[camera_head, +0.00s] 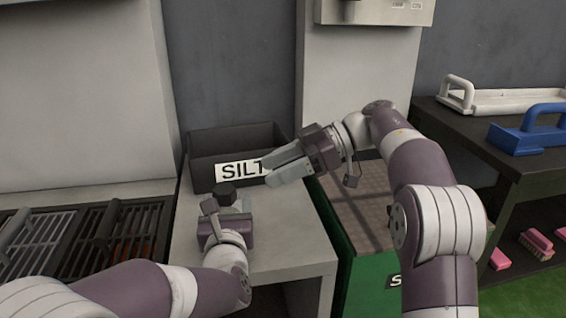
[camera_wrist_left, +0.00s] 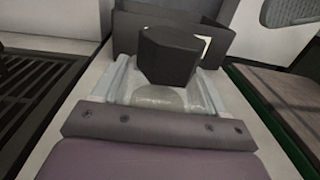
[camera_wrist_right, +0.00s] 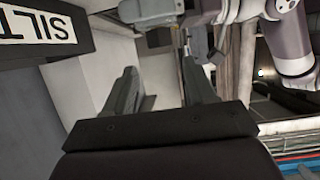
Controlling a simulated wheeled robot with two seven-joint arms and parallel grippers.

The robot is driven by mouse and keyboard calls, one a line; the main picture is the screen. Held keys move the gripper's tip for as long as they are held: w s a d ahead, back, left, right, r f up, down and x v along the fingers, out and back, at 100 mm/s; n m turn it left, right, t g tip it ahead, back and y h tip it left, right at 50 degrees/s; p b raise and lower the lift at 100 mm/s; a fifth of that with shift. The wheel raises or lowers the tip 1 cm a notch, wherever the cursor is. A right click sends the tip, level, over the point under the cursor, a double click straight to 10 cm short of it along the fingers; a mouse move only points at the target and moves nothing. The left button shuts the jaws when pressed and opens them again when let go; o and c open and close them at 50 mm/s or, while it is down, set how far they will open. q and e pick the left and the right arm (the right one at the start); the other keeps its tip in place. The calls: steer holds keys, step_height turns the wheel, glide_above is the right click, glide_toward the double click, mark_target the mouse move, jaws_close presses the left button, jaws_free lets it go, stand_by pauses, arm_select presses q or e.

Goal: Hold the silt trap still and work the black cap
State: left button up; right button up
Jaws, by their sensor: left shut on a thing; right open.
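The black cap (camera_head: 225,191) sits on top of the silt trap, above the narrow grey table. In the left wrist view the cap (camera_wrist_left: 168,55) is large and faceted, and the pale, clear body of the silt trap (camera_wrist_left: 160,97) shows below it. My left gripper (camera_head: 228,208) is shut on the silt trap, one finger on each side of its body. My right gripper (camera_head: 280,172) is open and empty, up and to the right of the cap, in front of the bin's label. In the right wrist view nothing is between its fingers (camera_wrist_right: 158,98).
A dark bin labelled SILT (camera_head: 205,165) stands at the back of the grey table (camera_head: 275,240). A green-sided crate (camera_head: 350,262) is to the right. Dark grates (camera_head: 60,240) lie to the left. A dark shelf (camera_head: 460,125) holds a blue-handled tool (camera_head: 530,135).

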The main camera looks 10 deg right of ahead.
mark_target(230, 188)
steer(key=x, duration=1.1)
steer(key=shift+r, duration=0.15)
steer(key=c, duration=0.7)
steer(key=o, duration=1.1)
steer(key=shift+r, duration=2.05)
